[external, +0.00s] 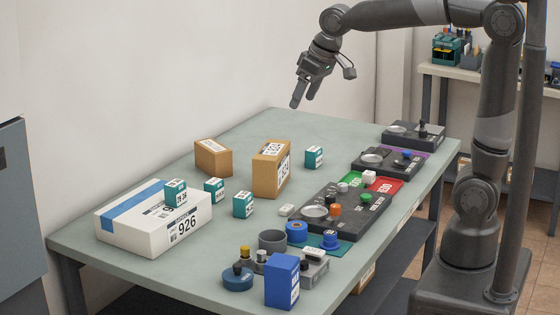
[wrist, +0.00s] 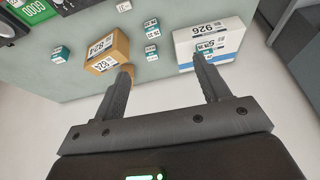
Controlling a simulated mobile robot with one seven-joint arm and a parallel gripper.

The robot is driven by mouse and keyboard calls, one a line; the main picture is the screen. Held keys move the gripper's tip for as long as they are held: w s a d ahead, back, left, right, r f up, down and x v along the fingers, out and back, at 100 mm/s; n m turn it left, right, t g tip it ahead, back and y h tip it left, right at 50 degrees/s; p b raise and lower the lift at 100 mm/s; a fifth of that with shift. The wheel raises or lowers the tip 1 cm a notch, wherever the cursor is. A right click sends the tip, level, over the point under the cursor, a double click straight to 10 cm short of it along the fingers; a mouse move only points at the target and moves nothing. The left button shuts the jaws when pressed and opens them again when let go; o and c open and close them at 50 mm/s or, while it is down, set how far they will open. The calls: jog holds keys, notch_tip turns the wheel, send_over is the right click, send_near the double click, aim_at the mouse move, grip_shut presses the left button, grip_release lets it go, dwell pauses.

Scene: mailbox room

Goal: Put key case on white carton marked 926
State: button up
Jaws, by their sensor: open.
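The white carton marked 926 (external: 140,236) lies flat at the left end of the green table, with a blue tape strip and a small teal box (external: 175,192) on it. It also shows in the wrist view (wrist: 232,33). I cannot tell for sure which thing is the key case; a small pale item (external: 287,210) lies in the middle of the table and shows in the wrist view (wrist: 123,6). My gripper (external: 303,100) is open and empty, high above the table's far end. Its two spread fingers show in the wrist view (wrist: 162,64).
Brown boxes (external: 270,172) (external: 212,157) stand mid-table, with teal boxes (external: 243,204) (external: 214,190) (external: 314,157) around them. Dark trays (external: 345,215), a blue box (external: 282,280) and round containers (external: 272,241) crowd the front and right. The far left table area is clear.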

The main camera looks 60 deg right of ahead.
jog(key=s+d+f, duration=0.2)
jog(key=s+f, duration=0.1)
jog(key=s, duration=0.7)
jog(key=s+d+f+t, duration=0.1)
jog(key=s+d+f, duration=0.1)
jog(key=s, duration=0.8)
jog(key=shift+f, duration=0.5)
